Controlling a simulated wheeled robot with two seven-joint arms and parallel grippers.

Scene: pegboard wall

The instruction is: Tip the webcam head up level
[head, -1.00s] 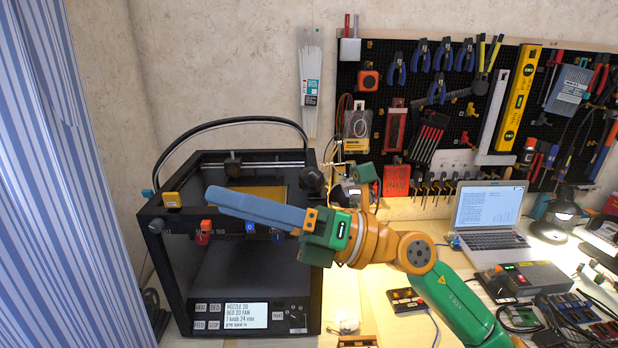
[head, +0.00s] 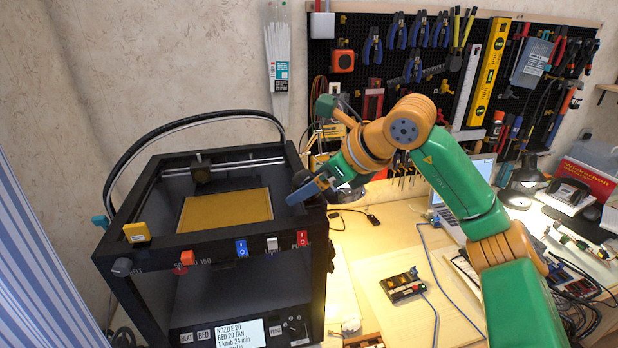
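A dark rounded part (head: 301,179) on the right upper corner of the black 3D printer frame (head: 215,245) looks like the webcam head. It is small and partly covered by my gripper, so its tilt is hard to read. My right gripper (head: 306,193), with blue fingers, is at that corner, in front of or against the dark part. I cannot tell whether they touch, or whether the fingers are parted. My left gripper is not in view.
The printer has a yellow block (head: 137,232) and several coloured switches along its front top edge, and a black cable arches above it. A pegboard of tools (head: 360,60) stands behind. A laptop (head: 470,192) and a small module (head: 403,286) are on the bench.

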